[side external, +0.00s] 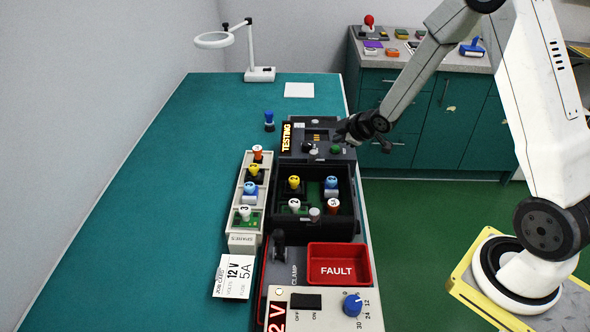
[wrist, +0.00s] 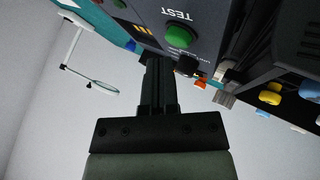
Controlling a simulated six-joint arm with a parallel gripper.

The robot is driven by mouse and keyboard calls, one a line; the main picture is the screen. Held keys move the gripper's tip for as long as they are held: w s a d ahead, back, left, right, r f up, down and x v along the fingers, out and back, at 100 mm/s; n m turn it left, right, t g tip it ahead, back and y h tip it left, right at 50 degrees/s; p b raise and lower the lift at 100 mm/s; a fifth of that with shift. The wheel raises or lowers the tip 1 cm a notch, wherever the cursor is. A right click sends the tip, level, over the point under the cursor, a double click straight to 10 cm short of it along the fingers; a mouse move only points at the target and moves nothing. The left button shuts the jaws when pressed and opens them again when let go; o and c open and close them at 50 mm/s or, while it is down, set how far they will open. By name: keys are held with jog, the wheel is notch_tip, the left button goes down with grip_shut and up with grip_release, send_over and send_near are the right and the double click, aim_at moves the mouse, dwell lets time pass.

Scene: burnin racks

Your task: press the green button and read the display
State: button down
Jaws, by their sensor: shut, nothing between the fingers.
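The green button (side external: 335,149) is on the dark test panel at the far end of the rack. In the wrist view the green button (wrist: 179,36) sits beside the word TEST, upside down. The display (side external: 287,137) stands upright at the panel's left edge and reads TESTING in lit yellow letters. My gripper (side external: 340,137) is over the panel's right side, close to the button. In the wrist view my gripper's fingers (wrist: 158,65) are shut and empty, pointing toward the panel. I cannot tell whether they touch the button.
A black rack (side external: 357,215) holds several coloured-knob modules. A cream tray (side external: 237,205) with more modules is to its left. A red FAULT bin (side external: 339,263), a job card (side external: 233,277) and a voltage unit (side external: 335,312) are nearer. A lamp (side external: 261,74) stands at the back. The table's left side is clear.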

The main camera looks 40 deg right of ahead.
aim_at(338, 149)
jog(key=shift+r, duration=0.15)
jog(key=shift+r, duration=2.4)
jog(key=s+a+m, duration=0.1)
jog(key=s, duration=0.1)
jog(key=s+a+m+g, duration=0.1)
jog(key=s+a, duration=0.1)
jog(key=s+a+m+g, duration=0.1)
jog(key=s, duration=0.1)
jog(key=shift+s+a+r+m+h, duration=0.2)
jog(key=shift+a+r+m+h, duration=0.1)
jog(key=shift+a+r, duration=0.05)
jog(key=s+a+m+g+y, duration=0.1)
jog(key=s+a+m+g, duration=0.3)
jog(key=s, duration=0.9)
jog(key=a, duration=0.3)
jog(key=shift+s+a+f+m+g, duration=0.3)
jog(key=shift+s+a+m, duration=0.05)
jog(key=shift+a+m, duration=0.05)
dwell(2.5)
